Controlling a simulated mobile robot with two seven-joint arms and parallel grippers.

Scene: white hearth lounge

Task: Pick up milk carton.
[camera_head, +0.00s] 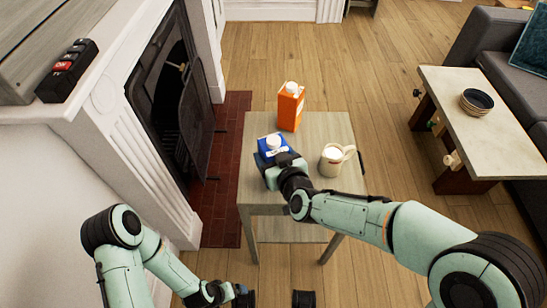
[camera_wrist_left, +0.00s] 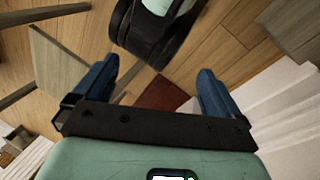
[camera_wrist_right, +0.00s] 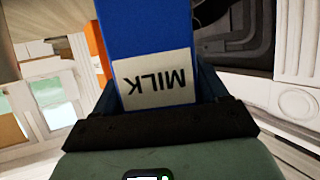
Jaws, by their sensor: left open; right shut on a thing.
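The milk carton (camera_head: 271,145) is blue with a white cap and stands at the left part of a small grey side table (camera_head: 318,129). In the right wrist view the carton (camera_wrist_right: 145,30) fills the space between the fingers, its white label reading MILK. My right gripper (camera_head: 280,166) is shut on the carton from the near side; its fingers are mostly hidden. Whether the carton's base touches the table cannot be told. My left gripper (camera_head: 240,297) is low at the bottom of the head view. In the left wrist view its blue fingers (camera_wrist_left: 157,90) are apart and empty.
An orange carton (camera_head: 290,107) stands behind the milk carton, and a cream mug (camera_head: 333,160) stands to its right on the same table. A fireplace (camera_head: 180,95) is at the left. A coffee table (camera_head: 490,115) with bowls (camera_head: 477,101) and a sofa are at the right.

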